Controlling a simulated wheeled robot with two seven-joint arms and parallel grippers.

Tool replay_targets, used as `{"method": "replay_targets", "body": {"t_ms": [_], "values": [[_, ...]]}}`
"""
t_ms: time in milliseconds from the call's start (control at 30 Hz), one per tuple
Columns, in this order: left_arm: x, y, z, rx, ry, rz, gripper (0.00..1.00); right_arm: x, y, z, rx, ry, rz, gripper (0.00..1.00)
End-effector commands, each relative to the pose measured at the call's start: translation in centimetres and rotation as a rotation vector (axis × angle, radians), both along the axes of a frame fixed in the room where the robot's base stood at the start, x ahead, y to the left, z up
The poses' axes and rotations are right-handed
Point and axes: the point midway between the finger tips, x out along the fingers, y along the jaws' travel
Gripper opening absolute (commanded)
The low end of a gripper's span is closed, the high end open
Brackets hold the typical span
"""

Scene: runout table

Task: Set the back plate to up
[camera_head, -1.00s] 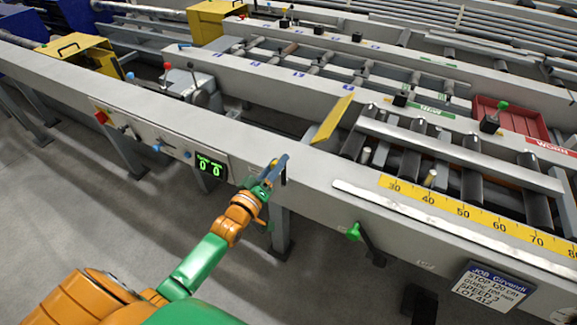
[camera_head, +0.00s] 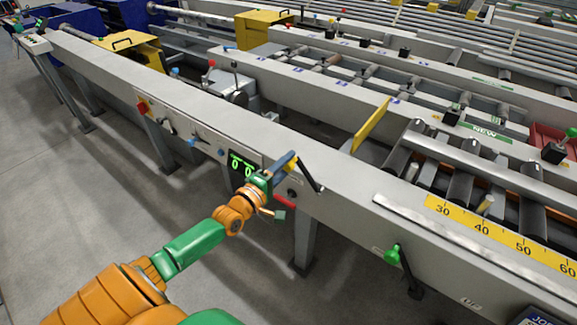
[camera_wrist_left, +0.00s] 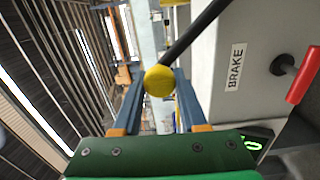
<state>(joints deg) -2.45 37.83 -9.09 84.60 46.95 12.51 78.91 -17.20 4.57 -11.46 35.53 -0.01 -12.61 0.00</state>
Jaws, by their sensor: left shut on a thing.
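The yellow back plate (camera_head: 371,126) stands tilted above the table's front beam in the head view, its top end leaning to the right. A black lever (camera_head: 307,174) sits on the beam's front face, slanting up and left from its pivot. My left gripper (camera_head: 288,163) is at the lever's upper end. In the left wrist view, the lever's yellow ball knob (camera_wrist_left: 160,81) sits between the fingers of my left gripper (camera_wrist_left: 158,95), which is shut on it. The black lever rod runs from the knob to the upper right. My right gripper is not in view.
A red handle (camera_head: 285,202) is just below the lever; in the left wrist view it is beside a BRAKE label (camera_wrist_left: 235,67). A green digital display (camera_head: 242,165) is left of the gripper. A green-knobbed lever (camera_head: 393,255) is farther right on the beam. Grey floor lies open in front.

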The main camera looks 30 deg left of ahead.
Motion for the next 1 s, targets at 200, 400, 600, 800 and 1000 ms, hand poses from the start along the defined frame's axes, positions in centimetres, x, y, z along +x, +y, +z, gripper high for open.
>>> {"method": "replay_targets", "body": {"t_ms": [200,400,600,800,1000], "values": [[-0.03,0.02,-0.59,-0.041,0.005,-0.001,0.0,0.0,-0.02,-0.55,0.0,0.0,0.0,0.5],[-0.04,0.01,-0.64,-0.052,0.007,-0.001,0.0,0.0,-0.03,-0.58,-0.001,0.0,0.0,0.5],[-0.05,0.0,-0.67,-0.054,0.008,-0.002,0.0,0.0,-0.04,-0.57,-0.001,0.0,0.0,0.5],[-0.04,-0.01,-0.65,-0.053,0.007,-0.002,0.71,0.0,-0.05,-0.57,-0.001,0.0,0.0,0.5],[-0.02,0.02,-0.57,-0.052,0.005,-0.001,0.71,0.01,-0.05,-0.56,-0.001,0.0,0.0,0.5]]}}
